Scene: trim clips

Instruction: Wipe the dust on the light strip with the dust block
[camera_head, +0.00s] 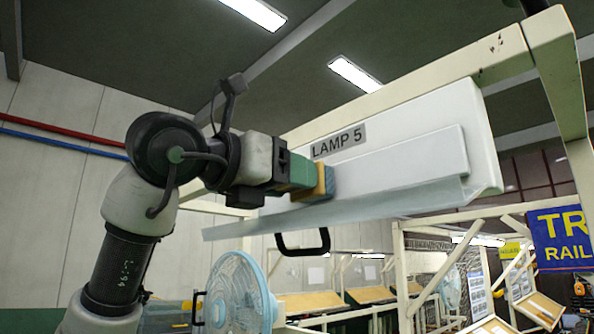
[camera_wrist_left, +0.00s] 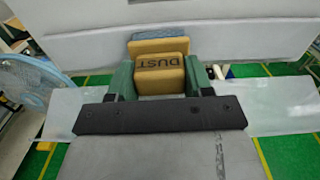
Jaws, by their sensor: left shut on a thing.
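My left gripper (camera_head: 306,176) has green fingers and is shut on the dust block (camera_head: 328,184), a yellow block with a blue pad on its far face. In the left wrist view the block (camera_wrist_left: 161,76) reads "DUST" and sits between the two fingers (camera_wrist_left: 161,82). The light strip (camera_head: 410,160) is a long pale bar under the "LAMP 5" label. The blue pad faces the strip near its left end; whether it touches cannot be told. The strip also spans the top of the left wrist view (camera_wrist_left: 250,42). I cannot make out dust on it. My right gripper is out of view.
A pale translucent ledge (camera_head: 380,204) runs below the strip. A black handle (camera_head: 303,246) hangs under it. A cream beam frame (camera_head: 440,65) stands around the lamp panel (camera_head: 465,110). A blue fan (camera_head: 238,290) stands below left. Sloped benches (camera_head: 380,295) are farther back.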

